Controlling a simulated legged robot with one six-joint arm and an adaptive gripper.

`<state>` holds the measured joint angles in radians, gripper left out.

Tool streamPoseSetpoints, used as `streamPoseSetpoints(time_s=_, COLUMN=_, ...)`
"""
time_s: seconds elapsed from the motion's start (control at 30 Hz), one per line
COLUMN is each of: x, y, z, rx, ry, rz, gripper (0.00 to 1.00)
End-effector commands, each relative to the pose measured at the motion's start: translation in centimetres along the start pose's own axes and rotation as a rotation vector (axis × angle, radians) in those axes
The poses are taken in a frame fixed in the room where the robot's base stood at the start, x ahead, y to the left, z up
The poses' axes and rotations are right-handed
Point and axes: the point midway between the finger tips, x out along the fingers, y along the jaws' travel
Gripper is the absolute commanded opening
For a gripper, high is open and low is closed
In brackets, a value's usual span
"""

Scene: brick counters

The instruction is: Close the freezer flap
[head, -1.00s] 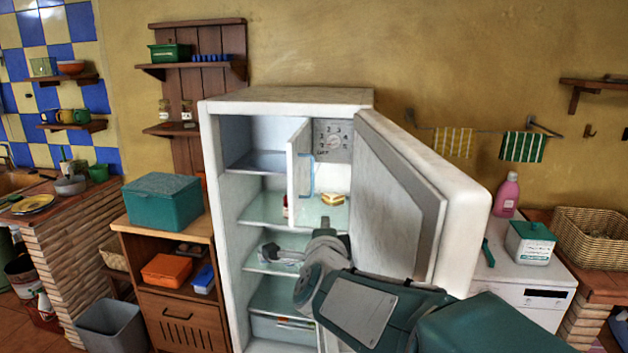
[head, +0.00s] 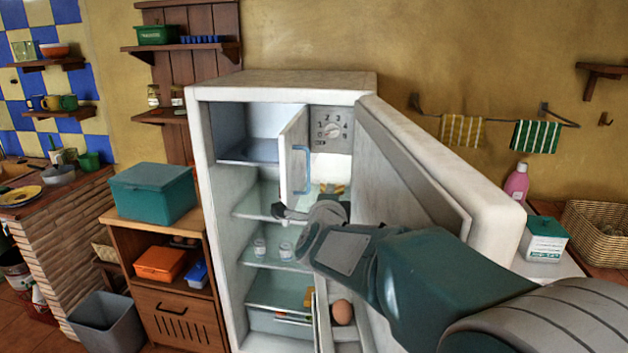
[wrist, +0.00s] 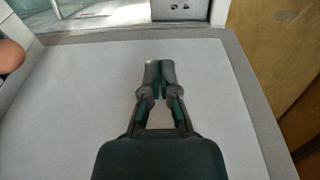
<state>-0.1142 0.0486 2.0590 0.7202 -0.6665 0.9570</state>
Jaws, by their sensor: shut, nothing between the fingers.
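The freezer flap (head: 294,152) is a small white door with a blue handle (head: 302,170). It stands swung outward from the right side of the freezer compartment (head: 250,150), whose inside shows. My gripper (head: 280,211) is just below the flap's lower edge, in front of the upper glass shelf. In the wrist view its two fingers (wrist: 158,72) are together, with nothing between them. I cannot tell from these views whether the gripper touches the flap.
The fridge door (head: 450,170) stands wide open at right, close beside my arm. Small jars (head: 286,252) stand on a shelf, and an egg (head: 342,312) sits low by the door. A wooden cabinet with a teal box (head: 155,192) stands at left.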

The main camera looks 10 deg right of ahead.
Motion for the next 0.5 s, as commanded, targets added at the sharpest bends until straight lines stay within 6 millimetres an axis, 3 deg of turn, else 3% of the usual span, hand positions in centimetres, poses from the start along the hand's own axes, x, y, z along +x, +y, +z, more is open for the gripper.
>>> streamPoseSetpoints(time_s=0.23, x=4.8, y=0.1, z=0.0, rx=0.000, ry=0.001, rz=0.002, gripper=0.00)
streamPoseSetpoints(time_s=0.5, x=5.6, y=0.0, z=3.5, rx=0.000, ry=-0.002, rz=0.000, gripper=0.00)
